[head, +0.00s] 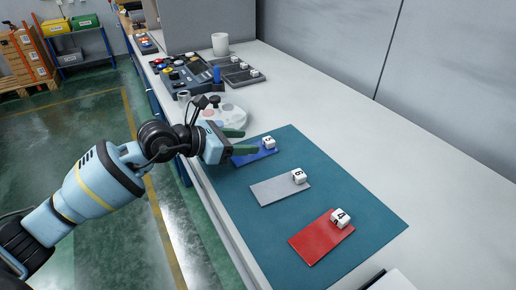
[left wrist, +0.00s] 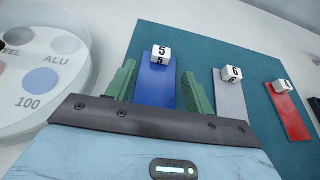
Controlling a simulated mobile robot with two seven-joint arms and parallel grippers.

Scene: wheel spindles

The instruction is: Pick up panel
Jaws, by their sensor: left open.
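Three flat panels lie in a row on a teal mat (head: 345,180): a blue panel (head: 252,157), a grey panel (head: 275,191) and a red panel (head: 315,242). Each has a white numbered die on its far end. My left gripper (head: 250,141) is open and empty, its green fingers near the blue panel and partly hiding it in the head view. In the left wrist view, the blue panel (left wrist: 156,85) appears between the two fingers, with die 5 (left wrist: 160,53) at its far end. I cannot tell whether the fingers touch it. My right gripper is out of view.
A round pale tray (head: 228,116) with coloured discs stands just beyond the gripper. Farther back are a control box (head: 190,76), dark plates with dice (head: 238,75) and a white cup (head: 220,44).

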